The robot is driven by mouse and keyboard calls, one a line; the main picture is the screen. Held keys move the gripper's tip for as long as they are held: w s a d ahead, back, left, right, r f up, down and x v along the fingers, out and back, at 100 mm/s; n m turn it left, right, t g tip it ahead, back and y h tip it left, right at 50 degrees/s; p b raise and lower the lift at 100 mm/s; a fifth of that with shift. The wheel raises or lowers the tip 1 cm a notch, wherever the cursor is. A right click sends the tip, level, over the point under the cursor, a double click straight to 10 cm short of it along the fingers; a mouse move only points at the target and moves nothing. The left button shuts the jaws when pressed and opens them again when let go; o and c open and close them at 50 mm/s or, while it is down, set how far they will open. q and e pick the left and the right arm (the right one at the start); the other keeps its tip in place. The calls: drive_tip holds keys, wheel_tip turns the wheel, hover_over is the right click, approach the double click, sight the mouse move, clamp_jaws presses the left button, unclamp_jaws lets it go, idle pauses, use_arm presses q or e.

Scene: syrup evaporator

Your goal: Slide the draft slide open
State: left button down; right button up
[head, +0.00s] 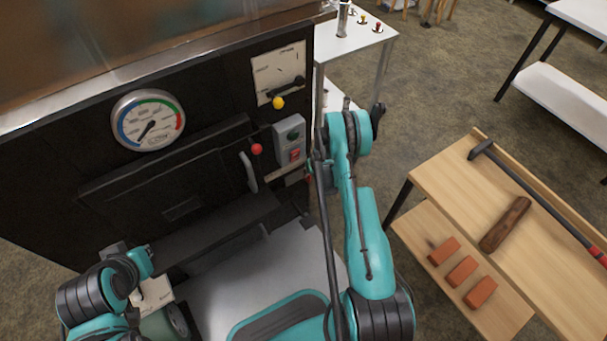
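The dark evaporator front (60,190) fills the left of the head view. On it are a red knob (257,149) beside the fire door (150,185), and a yellow knob (278,102) on a pale scale plate (278,72). I cannot tell for certain which part is the draft slide; a pale strip (292,176) shows low beside my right wrist. My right gripper (312,168) is close to the front, right of the switch box; its fingers are mostly hidden by my arm. My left arm is folded low at the left, and its fingers cannot be made out.
A round gauge (149,120) and a grey switch box (290,143) with green and red buttons are on the front. A white table stands behind.

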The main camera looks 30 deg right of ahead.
sight(309, 177)
drive_tip(key=b+x, duration=0.1)
drive_tip(key=x, duration=0.3)
drive_tip(key=b+x, duration=0.2)
drive_tip(key=x, duration=0.2)
drive_tip(key=shift+s+f, duration=0.1)
drive_tip(key=shift+f, duration=0.3)
clamp_jaws()
